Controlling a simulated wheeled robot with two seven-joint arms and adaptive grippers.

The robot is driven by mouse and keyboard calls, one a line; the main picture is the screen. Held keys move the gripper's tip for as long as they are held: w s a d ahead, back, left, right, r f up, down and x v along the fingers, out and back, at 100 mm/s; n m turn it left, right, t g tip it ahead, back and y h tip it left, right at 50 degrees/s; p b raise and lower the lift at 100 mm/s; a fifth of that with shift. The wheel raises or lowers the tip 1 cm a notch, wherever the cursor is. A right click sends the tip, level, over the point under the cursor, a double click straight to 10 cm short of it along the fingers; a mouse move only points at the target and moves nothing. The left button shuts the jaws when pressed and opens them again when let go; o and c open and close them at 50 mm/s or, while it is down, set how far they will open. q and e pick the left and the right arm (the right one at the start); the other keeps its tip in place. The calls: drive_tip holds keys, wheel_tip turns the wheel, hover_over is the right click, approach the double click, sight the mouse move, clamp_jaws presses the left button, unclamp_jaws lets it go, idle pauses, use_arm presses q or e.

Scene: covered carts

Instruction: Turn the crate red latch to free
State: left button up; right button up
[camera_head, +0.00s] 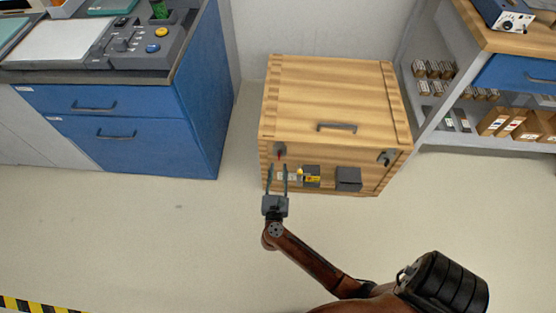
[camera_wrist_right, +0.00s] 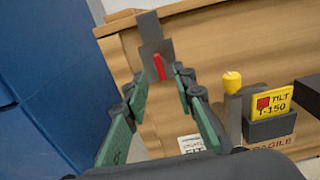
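The wooden crate (camera_head: 325,100) stands on the floor against the wall. Its red latch (camera_head: 279,154) is a small red lever under a grey plate at the front's upper left; in the right wrist view the lever (camera_wrist_right: 159,67) is nearly upright, slightly tilted. My right gripper (camera_head: 278,168) is in front of the crate, just below the latch, fingers open and pointing at it. In the right wrist view, the red lever appears between the fingertips (camera_wrist_right: 156,82); I cannot tell the gap in depth. My left gripper is not in view.
A yellow-knobbed part (camera_wrist_right: 233,83) and a tilt label box (camera_wrist_right: 270,112) sit right of the latch. A dark box (camera_head: 348,179) and another grey latch (camera_head: 385,157) are farther right. A blue cabinet (camera_head: 205,95) stands close on the left, shelves (camera_head: 470,90) on the right.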

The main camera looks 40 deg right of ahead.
sight(279, 158)
drive_tip(key=b+x, duration=0.1)
drive_tip(key=x, duration=0.3)
drive_tip(key=shift+f, duration=0.15)
drive_tip(key=shift+w+d, duration=0.35)
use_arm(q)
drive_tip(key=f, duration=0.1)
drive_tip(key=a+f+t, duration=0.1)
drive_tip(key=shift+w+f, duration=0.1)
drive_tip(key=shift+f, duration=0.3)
use_arm(e)
drive_tip(key=shift+c, duration=0.6)
clamp_jaws()
drive_tip(key=shift+a, duration=0.15)
